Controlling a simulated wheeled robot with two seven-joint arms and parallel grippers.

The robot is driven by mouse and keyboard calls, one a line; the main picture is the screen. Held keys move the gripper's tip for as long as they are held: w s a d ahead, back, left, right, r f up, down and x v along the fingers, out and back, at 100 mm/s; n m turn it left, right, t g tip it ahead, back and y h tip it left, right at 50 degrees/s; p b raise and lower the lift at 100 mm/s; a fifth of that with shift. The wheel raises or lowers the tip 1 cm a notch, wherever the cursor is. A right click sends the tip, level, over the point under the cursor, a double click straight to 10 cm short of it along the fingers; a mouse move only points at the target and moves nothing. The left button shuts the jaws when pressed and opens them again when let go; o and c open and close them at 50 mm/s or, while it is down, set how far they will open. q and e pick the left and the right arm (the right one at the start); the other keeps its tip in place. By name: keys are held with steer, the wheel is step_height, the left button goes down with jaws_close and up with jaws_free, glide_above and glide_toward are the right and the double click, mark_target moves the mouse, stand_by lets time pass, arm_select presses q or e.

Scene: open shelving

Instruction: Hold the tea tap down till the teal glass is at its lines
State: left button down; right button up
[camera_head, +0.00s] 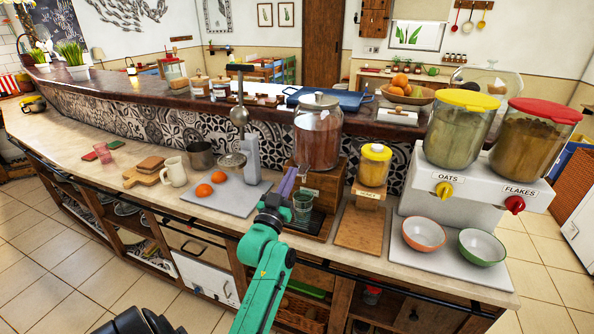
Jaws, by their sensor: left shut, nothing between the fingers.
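The glass tea dispenser (318,140), holding reddish-brown tea, stands on a wooden stand on the counter. The teal glass (302,205) stands below it, on a dark tray (318,224). Its lines and its liquid level are too small to make out. My left gripper (294,175) comes up from the front, just left of the glass, with its fingertips at the front of the dispenser's base. It is shut and holds nothing. The tap is hidden or too small to tell apart, so I cannot tell whether the fingers touch it. My right gripper is not in view.
A yellow-lidded jar (374,166) stands right of the dispenser. Cereal dispensers (460,128) and two bowls (423,234) are farther right. A board with two orange fruits (204,190) and a cream mug (174,171) are to the left. The counter's far left is mostly clear.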

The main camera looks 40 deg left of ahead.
mark_target(303, 170)
arm_select(q)
steer(key=w, duration=0.1)
steer(key=w+a+f+p, duration=0.1)
steer(key=w, duration=0.1)
steer(key=w+f+p, duration=0.1)
steer(key=shift+w+a+f, duration=0.15)
steer(key=shift+w+a, duration=0.15)
steer(key=shift+a, duration=0.05)
steer(key=shift+w, duration=0.1)
